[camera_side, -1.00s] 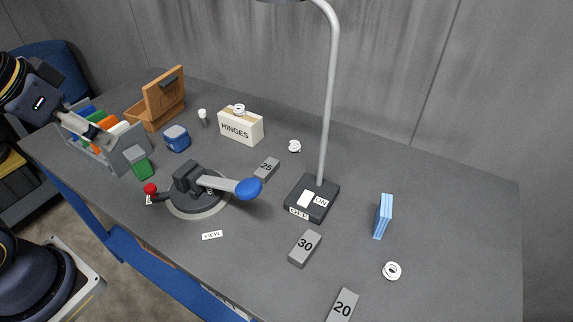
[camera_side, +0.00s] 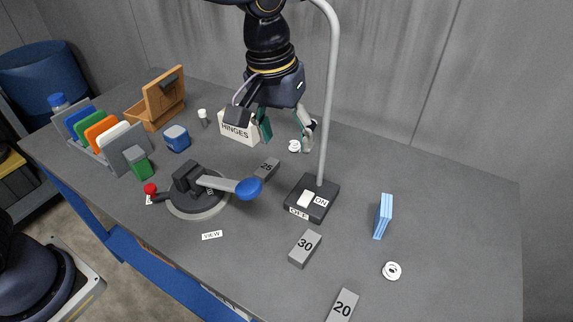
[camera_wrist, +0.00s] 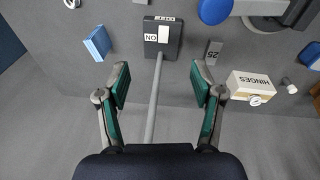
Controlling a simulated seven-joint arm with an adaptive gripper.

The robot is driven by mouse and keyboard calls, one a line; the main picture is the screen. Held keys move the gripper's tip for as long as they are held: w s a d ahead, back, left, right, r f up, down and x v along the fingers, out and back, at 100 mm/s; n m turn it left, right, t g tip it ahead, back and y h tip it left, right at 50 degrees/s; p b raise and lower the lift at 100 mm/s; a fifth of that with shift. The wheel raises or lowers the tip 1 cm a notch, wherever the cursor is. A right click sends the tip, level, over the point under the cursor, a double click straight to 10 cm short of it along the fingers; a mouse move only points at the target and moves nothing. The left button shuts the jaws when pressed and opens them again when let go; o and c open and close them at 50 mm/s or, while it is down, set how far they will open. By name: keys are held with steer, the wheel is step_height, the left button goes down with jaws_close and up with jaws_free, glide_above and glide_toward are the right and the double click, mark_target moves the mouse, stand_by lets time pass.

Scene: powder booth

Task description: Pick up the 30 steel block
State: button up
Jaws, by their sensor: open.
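The 30 steel block (camera_side: 304,249) is a grey block marked 30, lying on the table in front of the lamp base. A similar block marked 20 (camera_side: 342,305) lies at the front edge of the side view, and one marked 25 (camera_side: 265,169) lies behind the lever device. My gripper (camera_side: 284,143) is open and empty above the back of the table, beside the lamp pole and far behind the 30 block. In the wrist view my gripper (camera_wrist: 160,80) has its green-padded fingers wide apart, with the lamp pole showing between them. The 30 block's label is not visible there.
The lamp pole (camera_side: 329,100) rises from its switch base (camera_side: 312,198), between my gripper and the 30 block. A lever with a blue knob (camera_side: 248,188) stands left. The HINGES box (camera_side: 238,127) is close to my gripper. A blue block (camera_side: 383,216) and white roll (camera_side: 391,271) are right.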

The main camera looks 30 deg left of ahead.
steer(key=m+g+y, duration=0.1)
steer(key=m, duration=0.1)
glide_toward(306, 245)
step_height(306, 245, down, 4)
steer(key=shift+s+a+f, duration=0.1)
steer(key=shift+s, duration=0.1)
steer(key=shift+w+f, duration=0.15)
steer(key=shift+f, duration=1.3)
steer(key=shift+w+f, duration=0.15)
steer(key=shift+f, duration=1.3)
jaws_close()
